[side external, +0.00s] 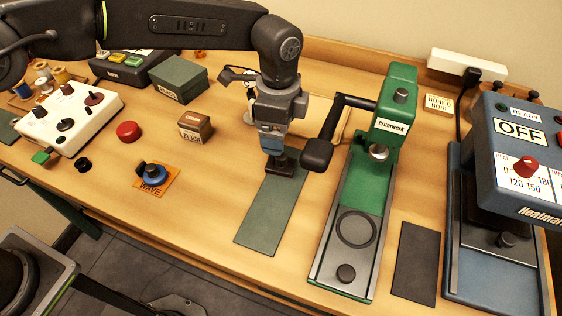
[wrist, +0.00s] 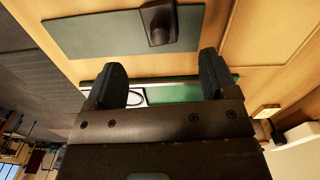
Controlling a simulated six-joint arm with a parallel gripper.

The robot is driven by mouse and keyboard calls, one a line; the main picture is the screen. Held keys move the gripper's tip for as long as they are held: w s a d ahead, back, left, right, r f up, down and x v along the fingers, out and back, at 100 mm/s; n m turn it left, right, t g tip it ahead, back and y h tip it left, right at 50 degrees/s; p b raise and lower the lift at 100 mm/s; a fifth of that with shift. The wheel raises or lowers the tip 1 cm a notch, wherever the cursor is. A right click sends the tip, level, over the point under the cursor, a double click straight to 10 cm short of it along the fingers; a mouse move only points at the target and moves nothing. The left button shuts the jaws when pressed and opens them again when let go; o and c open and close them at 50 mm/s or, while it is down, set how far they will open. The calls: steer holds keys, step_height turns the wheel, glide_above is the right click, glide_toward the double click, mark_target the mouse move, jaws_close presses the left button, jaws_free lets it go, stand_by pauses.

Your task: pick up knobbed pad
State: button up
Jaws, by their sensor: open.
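The knobbed pad, a dark block with a raised knob (side external: 288,168), sits at the far end of a long grey-green mat (side external: 268,215). In the wrist view it is the dark knobbed shape (wrist: 158,22) at the top, on the mat (wrist: 90,35). My gripper (side external: 271,142) is over the mat's far end, close to the pad, partly in front of it in the side view. In the wrist view its two dark fingers (wrist: 162,65) are apart with nothing held between them; the pad shows beyond their tips. Whether they touch it I cannot tell.
A green press (side external: 372,190) stands just right of the mat; its black lever grip (side external: 317,154) hangs close to my gripper. A blue heat press (side external: 520,150) is farther right. A small brown box (side external: 195,126) and blue knob (side external: 152,174) on an orange card lie left.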

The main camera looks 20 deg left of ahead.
mark_target(278, 159)
step_height(278, 159, down, 9)
steer(key=shift+a+f, duration=0.1)
stand_by(0.4)
steer(key=c, duration=1)
